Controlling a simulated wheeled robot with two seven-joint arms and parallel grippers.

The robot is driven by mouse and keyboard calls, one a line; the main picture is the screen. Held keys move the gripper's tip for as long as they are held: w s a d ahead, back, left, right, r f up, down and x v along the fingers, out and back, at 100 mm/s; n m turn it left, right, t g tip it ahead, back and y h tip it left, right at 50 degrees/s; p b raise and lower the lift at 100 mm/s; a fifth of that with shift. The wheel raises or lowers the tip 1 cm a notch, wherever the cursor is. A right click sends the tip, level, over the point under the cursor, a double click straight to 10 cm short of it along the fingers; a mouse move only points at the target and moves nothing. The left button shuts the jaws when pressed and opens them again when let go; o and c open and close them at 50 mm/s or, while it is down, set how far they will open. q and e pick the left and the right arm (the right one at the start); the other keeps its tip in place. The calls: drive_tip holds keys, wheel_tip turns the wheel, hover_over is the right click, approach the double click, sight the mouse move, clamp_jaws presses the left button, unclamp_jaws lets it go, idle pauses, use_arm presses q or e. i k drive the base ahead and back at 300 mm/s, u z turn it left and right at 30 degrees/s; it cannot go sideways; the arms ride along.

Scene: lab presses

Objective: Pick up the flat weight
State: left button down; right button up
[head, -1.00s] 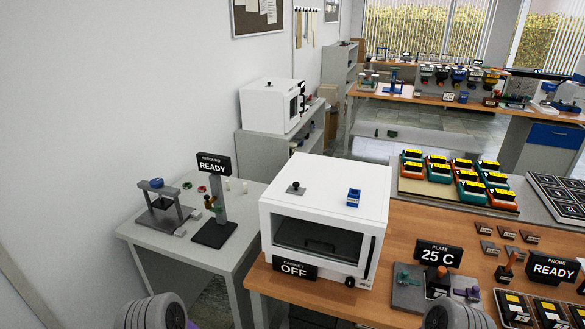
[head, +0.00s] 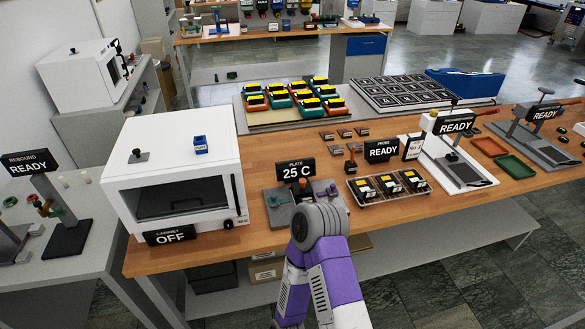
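I cannot tell for certain which object is the flat weight. A small dark flat piece with a knob (head: 139,155) lies on top of the white cabinet (head: 185,145), left of a blue block (head: 200,144). Another piece with an orange-brown knob (head: 351,160) stands on the wooden bench near the probe sign. One of my arms, grey and purple, rises at the bottom centre in front of the bench and partly covers the plate device (head: 278,208). Neither gripper shows in the head view.
The wooden bench (head: 257,216) carries a tray of dark samples (head: 350,190), several flat dark tiles, a press marked READY (head: 465,178), and red (head: 490,146) and green (head: 516,168) trays. A rebound stand (head: 62,215) is on the grey side table. Bench wood is bare between devices.

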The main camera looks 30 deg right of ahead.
sight(302, 188)
drive_tip(key=z, duration=0.75)
drive_tip(key=k, duration=1.05)
drive_tip(key=z, duration=0.65)
drive_tip(key=i, duration=0.75)
drive_tip(key=u, duration=0.5)
drive_tip(key=i, duration=0.85)
drive_tip(key=u, duration=0.7)
